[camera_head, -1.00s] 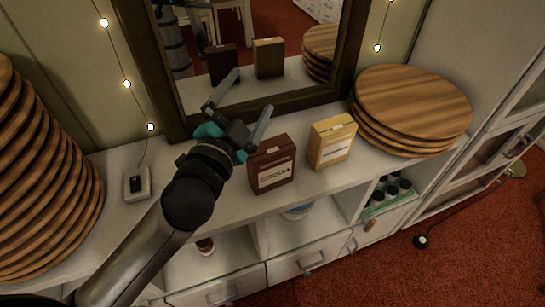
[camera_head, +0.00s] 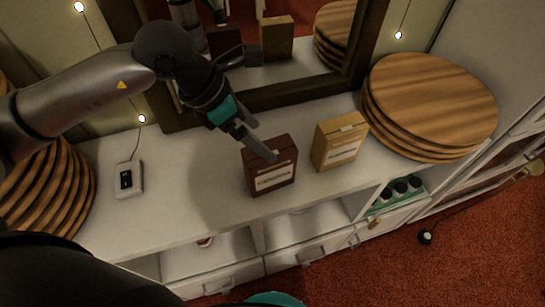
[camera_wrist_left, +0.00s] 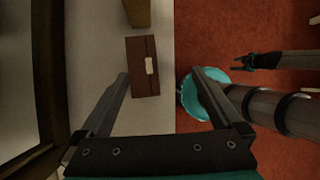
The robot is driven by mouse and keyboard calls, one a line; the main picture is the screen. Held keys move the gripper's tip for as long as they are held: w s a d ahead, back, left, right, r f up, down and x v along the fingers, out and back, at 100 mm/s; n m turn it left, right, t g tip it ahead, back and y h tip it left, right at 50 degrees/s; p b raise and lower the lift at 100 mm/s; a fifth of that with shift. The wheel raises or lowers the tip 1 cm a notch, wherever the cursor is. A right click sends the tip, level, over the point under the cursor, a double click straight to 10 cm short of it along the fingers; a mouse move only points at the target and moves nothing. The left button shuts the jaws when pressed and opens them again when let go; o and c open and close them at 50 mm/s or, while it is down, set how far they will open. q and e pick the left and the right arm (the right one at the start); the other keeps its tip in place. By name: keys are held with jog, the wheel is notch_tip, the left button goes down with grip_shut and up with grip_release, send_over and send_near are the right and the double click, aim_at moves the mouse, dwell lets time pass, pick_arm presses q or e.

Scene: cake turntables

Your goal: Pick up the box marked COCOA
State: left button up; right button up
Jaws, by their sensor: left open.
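The dark brown box (camera_head: 270,178) stands upright on the white cabinet top, with a pale label on its front that is too small to read surely but looks like COCOA. It also shows from above in the left wrist view (camera_wrist_left: 142,70). My left gripper (camera_head: 265,142) is open and empty, above the brown box, with one finger hiding part of its top. In the left wrist view the box's top appears between the open fingers (camera_wrist_left: 160,74). What seems to be my right gripper (camera_wrist_left: 240,62) shows small over the red floor.
A yellow box (camera_head: 338,145) stands just right of the brown one. Stacked wooden boards (camera_head: 430,100) are at the right and more (camera_head: 45,190) at the left. A mirror (camera_head: 290,75) stands behind. A small white device (camera_head: 128,180) lies left; the counter between is clear.

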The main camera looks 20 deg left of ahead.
aim_at(270, 167)
pick_arm(q)
jog(key=a, duration=0.1)
jog(key=a+y, duration=0.1)
jog(key=w+a, duration=0.1)
jog(key=shift+f+y, duration=0.3)
jog(key=shift+f, duration=0.05)
jog(key=b+x, duration=0.1)
jog(key=x, duration=0.7)
jog(key=shift+w+f, duration=0.15)
jog(key=shift+f, duration=0.25)
jog(key=shift+d+x, duration=0.2)
jog(key=shift+x, duration=1.3)
jog(key=shift+d+x, duration=0.2)
jog(key=shift+x, duration=1.35)
jog(key=shift+w+r, duration=0.1)
jog(key=shift+r, duration=0.1)
jog(key=shift+f+b, duration=0.25)
jog(key=shift+b, duration=0.3)
jog(key=shift+c, duration=0.4)
grip_shut()
